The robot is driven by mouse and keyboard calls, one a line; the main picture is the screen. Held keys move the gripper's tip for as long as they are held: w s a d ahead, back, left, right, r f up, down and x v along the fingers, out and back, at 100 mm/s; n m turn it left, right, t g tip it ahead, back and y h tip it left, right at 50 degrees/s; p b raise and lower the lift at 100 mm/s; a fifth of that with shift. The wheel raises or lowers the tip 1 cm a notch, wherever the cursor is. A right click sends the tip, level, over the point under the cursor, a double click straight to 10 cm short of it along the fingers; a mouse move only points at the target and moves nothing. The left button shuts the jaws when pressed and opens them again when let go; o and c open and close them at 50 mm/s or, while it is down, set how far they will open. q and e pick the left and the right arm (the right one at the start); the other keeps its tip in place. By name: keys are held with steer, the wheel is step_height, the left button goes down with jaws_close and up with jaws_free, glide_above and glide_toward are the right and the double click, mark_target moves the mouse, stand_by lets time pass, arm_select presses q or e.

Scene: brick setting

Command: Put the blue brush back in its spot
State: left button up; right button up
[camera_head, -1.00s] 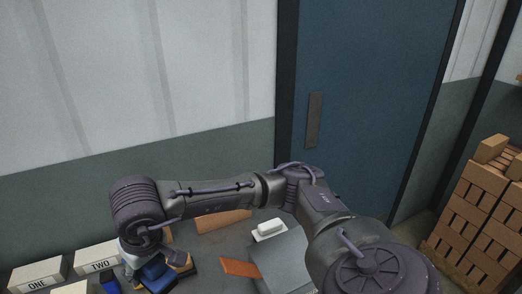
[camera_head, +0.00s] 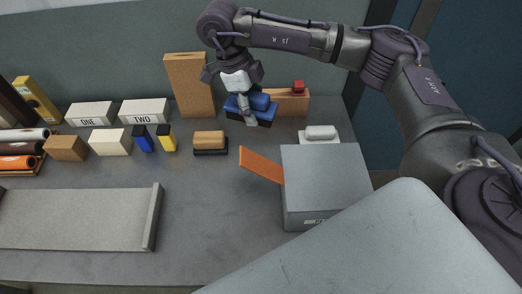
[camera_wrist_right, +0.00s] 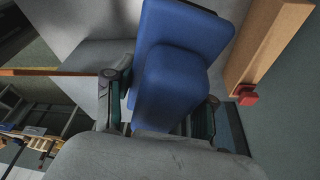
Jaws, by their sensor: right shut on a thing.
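The blue brush (camera_head: 252,106) is held in my right gripper (camera_head: 243,104) in front of the back wall, near the low tan ledge. The right wrist view shows the blue brush (camera_wrist_right: 178,75) between the two fingers of the gripper (camera_wrist_right: 160,110), tilted in the picture. I cannot tell its exact height above the table. A tan brush on a dark base (camera_head: 210,141) stands to its lower left, and a white brush (camera_head: 320,135) to its lower right. My left gripper is not in view.
A grey box (camera_head: 327,185) stands right of centre, with an orange plank (camera_head: 262,166) sticking out toward the brushes. An upright brown board (camera_head: 189,84) and the low tan ledge (camera_head: 290,103) with a red block (camera_head: 298,87) stand behind. The table front centre (camera_head: 215,210) is clear.

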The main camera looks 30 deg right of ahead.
steer(key=f+m+y, duration=0.1)
steer(key=m, duration=0.2)
steer(key=f+m+b, duration=0.1)
steer(key=m, duration=0.2)
steer(key=w+d+f+m+g+y+b, duration=0.1)
steer(key=m, duration=0.2)
steer(key=shift+d+f+y, duration=0.1)
steer(key=shift+f+y, duration=0.1)
steer(key=shift+y, duration=0.1)
steer(key=m+b, duration=0.1)
steer(key=m, duration=0.2)
steer(key=m+t+y+b, duration=0.2)
steer(key=m+y, duration=0.1)
steer(key=m, duration=0.8)
glide_toward(257, 150)
steer(key=x, duration=0.6)
steer(key=shift+f, duration=0.25)
steer(key=shift+f, duration=0.1)
steer(key=o, duration=1.1)
steer(key=b+v, duration=0.1)
steer(key=v, duration=1.1)
steer(key=shift+s, duration=0.15)
